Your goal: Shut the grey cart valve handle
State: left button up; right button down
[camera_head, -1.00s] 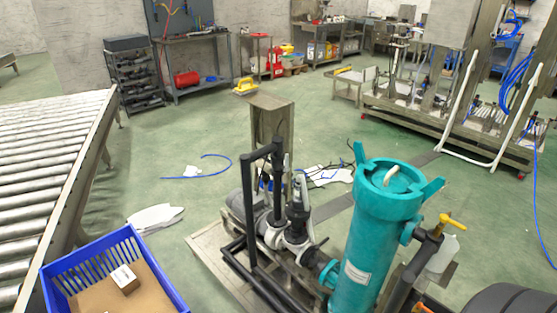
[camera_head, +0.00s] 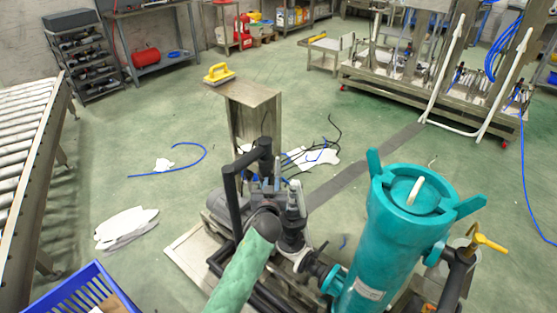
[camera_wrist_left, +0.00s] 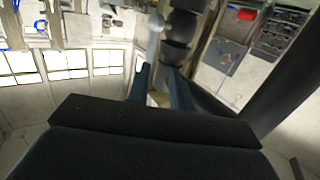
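The grey valve handle (camera_head: 277,168) stands upright beside the black pipe on the pump cart in the head view, partly hidden by pipework and my arm. It also shows in the left wrist view as a pale lever (camera_wrist_left: 154,38) beside dark pipework. My left gripper (camera_head: 268,190) is at the handle, with its fingers hard to make out in the head view. In the left wrist view its two dark fingers (camera_wrist_left: 158,74) are apart, and the handle's lower end is near the gap between them. Contact cannot be told. My right gripper is out of view.
A teal filter housing (camera_head: 408,215) stands right of the valve, with a yellow handle (camera_head: 489,243) beyond it. A metal stand (camera_head: 252,100) with a yellow tool (camera_head: 218,74) is behind. A blue crate (camera_head: 75,292) and roller conveyor (camera_head: 25,150) are left.

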aim_at(278, 161)
pick_arm(q)
jog(key=shift+m+t+h, duration=0.3)
jog(key=shift+t, duration=0.2)
jog(key=shift+w+d+r, duration=0.25)
jog(key=shift+w+r, duration=0.1)
jog(key=shift+w, duration=1.35)
jog(key=shift+w+d+r, duration=0.25)
jog(key=shift+w+r, duration=0.1)
jog(key=shift+w, duration=1.35)
jog(key=shift+w+d+r, duration=0.25)
jog(key=shift+w+r, duration=0.1)
jog(key=shift+w, duration=1.35)
jog(key=shift+c, duration=0.2)
grip_shut()
